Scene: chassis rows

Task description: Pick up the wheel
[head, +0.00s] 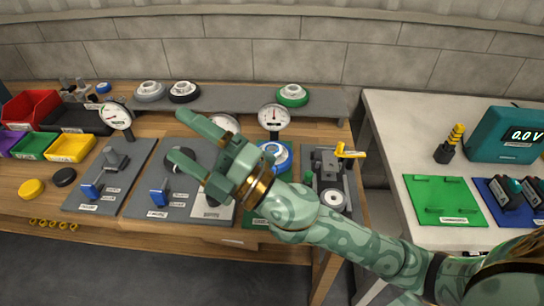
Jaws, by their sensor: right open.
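Several wheel-like round parts are in view. On the grey raised shelf (228,99) sit a light grey wheel (150,91), a black wheel (183,92) and a green wheel (292,96). A blue wheel (276,158) is on the bench just right of my right gripper, partly covered by it. My right gripper (180,136) is open, with its fingers pointing left above the middle of the bench. Nothing shows between its fingers. My left gripper is out of view.
Dial gauges (117,117) (273,117) stand upright on the bench near the fixtures. Red (31,107), green (35,146) and yellow (71,148) bins are at left. A white table (385,130) at right holds a green plate (445,200) and a teal meter (507,137).

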